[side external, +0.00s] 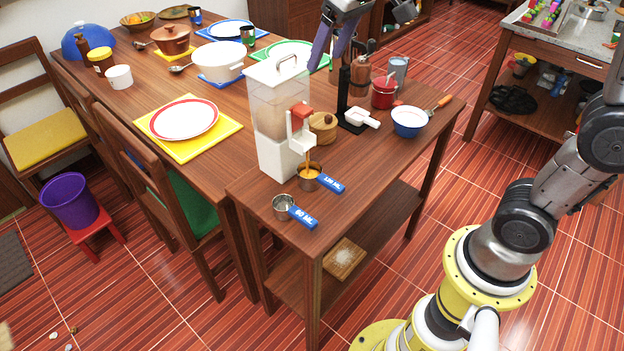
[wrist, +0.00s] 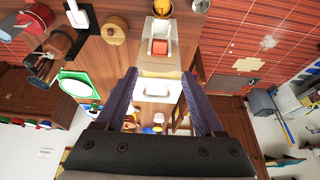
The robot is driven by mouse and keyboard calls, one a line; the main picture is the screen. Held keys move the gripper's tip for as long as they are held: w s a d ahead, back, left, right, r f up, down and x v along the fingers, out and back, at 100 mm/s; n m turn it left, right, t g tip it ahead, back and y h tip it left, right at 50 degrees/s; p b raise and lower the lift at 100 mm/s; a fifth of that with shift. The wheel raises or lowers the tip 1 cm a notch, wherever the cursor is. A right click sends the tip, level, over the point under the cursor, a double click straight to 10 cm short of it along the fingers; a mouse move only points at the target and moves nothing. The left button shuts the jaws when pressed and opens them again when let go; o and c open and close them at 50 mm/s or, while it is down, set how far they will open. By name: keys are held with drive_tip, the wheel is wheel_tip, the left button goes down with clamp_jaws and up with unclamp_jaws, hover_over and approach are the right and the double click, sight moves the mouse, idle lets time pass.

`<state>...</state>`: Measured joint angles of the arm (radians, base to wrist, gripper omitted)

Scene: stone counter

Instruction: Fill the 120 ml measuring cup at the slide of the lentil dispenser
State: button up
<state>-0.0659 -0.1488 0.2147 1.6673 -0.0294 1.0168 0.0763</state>
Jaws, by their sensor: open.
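The lentil dispenser (side external: 279,112) stands on the small wooden table, with a clear body, white base and handled lid. Its red slide (side external: 301,111) also shows in the wrist view (wrist: 160,47). An orange stream of lentils (side external: 311,158) falls from the white spout into the metal 120 ml cup (side external: 309,184), which has a blue handle. Orange also shows at this cup in the wrist view (wrist: 162,7). How full it is I cannot tell. The 60 ml cup (side external: 283,209) sits in front, seemingly empty. My gripper (side external: 325,62) is open and empty above the dispenser's lid.
A wooden lidded pot (side external: 323,126), a white scoop (side external: 361,117) by a black stand, a blue-white bowl (side external: 408,122) and a red mug (side external: 383,95) stand right of the dispenser. The dining table with a red-rimmed plate (side external: 184,119) adjoins on the left. The table's front right is clear.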

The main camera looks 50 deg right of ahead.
sight(304, 109)
drive_tip(key=x, duration=1.3)
drive_tip(key=shift+w+f, duration=0.15)
drive_tip(key=shift+f, duration=0.15)
clamp_jaws()
idle(1.2)
